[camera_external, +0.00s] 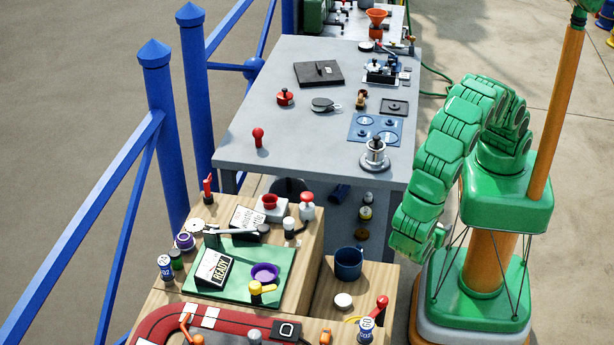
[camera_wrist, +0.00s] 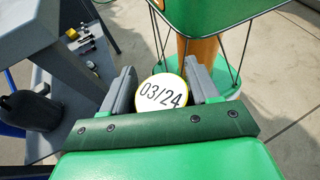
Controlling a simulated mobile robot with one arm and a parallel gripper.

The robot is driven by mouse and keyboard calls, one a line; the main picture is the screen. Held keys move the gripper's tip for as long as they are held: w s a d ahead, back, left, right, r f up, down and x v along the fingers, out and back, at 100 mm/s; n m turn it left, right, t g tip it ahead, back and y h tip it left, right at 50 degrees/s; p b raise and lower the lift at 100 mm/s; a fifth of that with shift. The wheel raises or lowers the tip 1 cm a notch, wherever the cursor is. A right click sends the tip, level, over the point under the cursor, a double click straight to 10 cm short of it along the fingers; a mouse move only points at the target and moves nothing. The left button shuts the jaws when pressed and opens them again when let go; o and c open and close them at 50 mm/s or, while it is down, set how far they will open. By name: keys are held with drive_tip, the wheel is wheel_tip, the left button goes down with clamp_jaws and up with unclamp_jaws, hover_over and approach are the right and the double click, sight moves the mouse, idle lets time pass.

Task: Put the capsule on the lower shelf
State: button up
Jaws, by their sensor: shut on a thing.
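My gripper (camera_wrist: 163,88) is shut on a round thing with a white face, a yellow rim and the print "03/24", which I take to be the capsule (camera_wrist: 162,96). Its body behind the face is hidden. In the external view my gripper (camera_external: 436,240) hangs low at the right side of the grey table, and the capsule cannot be made out there. The lower shelf (camera_external: 340,222) shows under the grey table, left of my gripper, with several small things on it. Part of it also shows at the left of the wrist view (camera_wrist: 65,75).
The grey table top (camera_external: 300,130) overhangs the shelf. On the shelf are a dark blue cylinder (camera_external: 338,193) and a brown disc (camera_external: 361,234). A blue mug (camera_external: 349,263) stands on the wooden bench in front. A dark rounded vessel (camera_wrist: 35,110) is at the wrist view's left.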

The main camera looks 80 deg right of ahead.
drive_tip(key=w+n+t+h, duration=0.1)
drive_tip(key=n+t, duration=0.3)
drive_tip(key=n+t+y, duration=0.6)
drive_tip(key=n+t, duration=0.6)
hover_over(371, 297)
drive_tip(key=f, duration=0.6)
drive_tip(key=shift+s+d, duration=0.3)
drive_tip(key=shift+s, duration=0.05)
drive_tip(key=shift+w+a+f, duration=0.3)
drive_tip(key=shift+w+f, duration=0.05)
drive_tip(key=shift+f, duration=1.65)
drive_tip(key=o, duration=1.1)
